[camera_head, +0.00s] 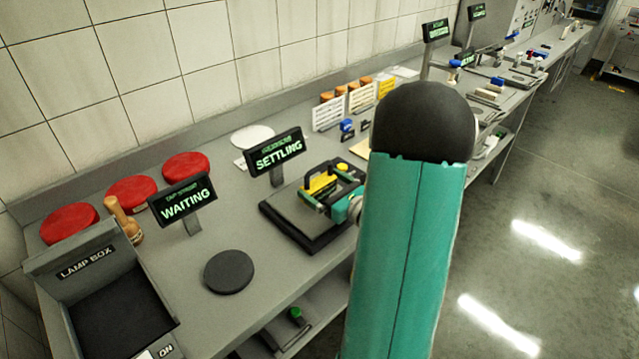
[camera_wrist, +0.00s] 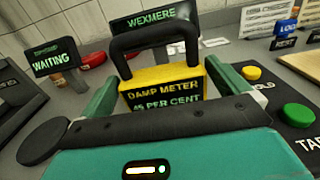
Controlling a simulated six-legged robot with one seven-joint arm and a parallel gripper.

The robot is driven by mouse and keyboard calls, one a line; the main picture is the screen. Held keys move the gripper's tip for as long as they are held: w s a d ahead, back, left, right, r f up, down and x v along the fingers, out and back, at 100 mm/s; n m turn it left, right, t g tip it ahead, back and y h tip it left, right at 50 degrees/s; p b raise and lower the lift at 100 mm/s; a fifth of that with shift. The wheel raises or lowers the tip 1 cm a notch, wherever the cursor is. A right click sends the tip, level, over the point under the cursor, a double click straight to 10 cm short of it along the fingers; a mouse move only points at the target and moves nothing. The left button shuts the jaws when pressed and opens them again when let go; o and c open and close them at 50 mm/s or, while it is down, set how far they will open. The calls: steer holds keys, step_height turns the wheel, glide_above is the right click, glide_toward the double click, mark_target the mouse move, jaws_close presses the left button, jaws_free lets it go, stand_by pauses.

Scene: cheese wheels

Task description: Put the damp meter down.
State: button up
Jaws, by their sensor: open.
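The damp meter (camera_head: 320,185) is a yellow block with a black carrying handle. It appears upright on the grey plate of a black-edged scale (camera_head: 290,212); its underside is hidden. In the wrist view the damp meter (camera_wrist: 163,92) faces me and reads "DAMP METER 45 PER CENT". My gripper (camera_head: 328,190) is open, its teal fingers on either side of the meter. The wrist view shows my gripper (camera_wrist: 160,88) with the meter between the two fingers; whether either finger touches it is unclear.
A "SETTLING" sign (camera_head: 278,156) stands behind the scale, and a "WAITING" sign (camera_head: 182,200) to its left. A dark round disc (camera_head: 229,271) lies on the bench in front. Red wheels (camera_head: 131,193) line the wall. A lamp box (camera_head: 98,290) stands at left. Yellow (camera_wrist: 252,73) and green (camera_wrist: 297,116) buttons are at right.

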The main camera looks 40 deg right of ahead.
steer(key=s, duration=1)
steer(key=w+a+r+n+g+y, duration=0.1)
steer(key=a+r+n+g+y, duration=0.2)
steer(key=a+n, duration=0.45)
steer(key=a+n+g+y, duration=0.3)
steer(key=a+n+g, duration=0.2)
steer(key=a, duration=0.5)
steer(key=w+a+r+n+g+y, duration=0.1)
steer(key=a+r+n+g+y, duration=0.15)
steer(key=a+n, duration=0.45)
steer(key=s+a+n+g+h, duration=0.4)
steer(key=s+a+n+g, duration=0.15)
steer(key=a+n, duration=0.2)
step_height(320, 180, up, 7)
steer(key=s+n+t+h, duration=0.1)
steer(key=n+t+h, duration=0.2)
steer(key=n+h, duration=0.2)
steer(key=n, duration=0.3)
steer(key=shift+s+d+f+n+t, duration=0.2)
steer(key=shift+d+n+t, duration=0.1)
steer(key=shift+d, duration=0.1)
